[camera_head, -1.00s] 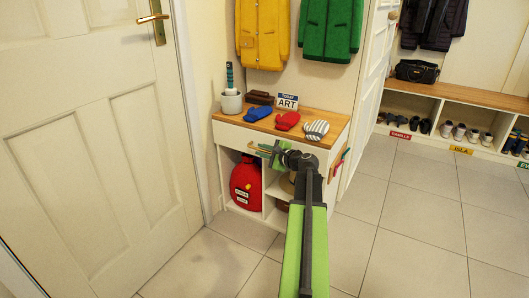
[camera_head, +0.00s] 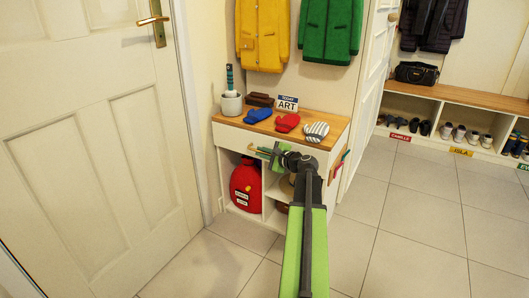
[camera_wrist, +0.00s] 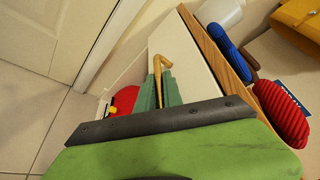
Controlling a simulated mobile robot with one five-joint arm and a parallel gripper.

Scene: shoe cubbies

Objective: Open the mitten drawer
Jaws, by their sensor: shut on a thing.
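The mitten drawer's white front (camera_head: 230,137) lies just under the wooden top of the small cabinet; it also shows in the wrist view (camera_wrist: 185,50). It looks closed or nearly so, but my arm covers its right part. Its handle (camera_wrist: 158,72) is a light wooden bar with a bent end. My gripper (camera_head: 272,152) is at the drawer front. In the wrist view, its green fingers (camera_wrist: 165,92) are shut around the handle. Blue (camera_head: 258,115), red (camera_head: 287,122) and grey striped (camera_head: 316,131) mittens lie on the cabinet top.
Below the drawer, a red bag (camera_head: 245,185) fills the left cubby. A pot (camera_head: 231,103) and an "ART" sign (camera_head: 288,104) stand on top. A white door (camera_head: 90,140) is at left. Tiled floor (camera_head: 410,225) at right is clear.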

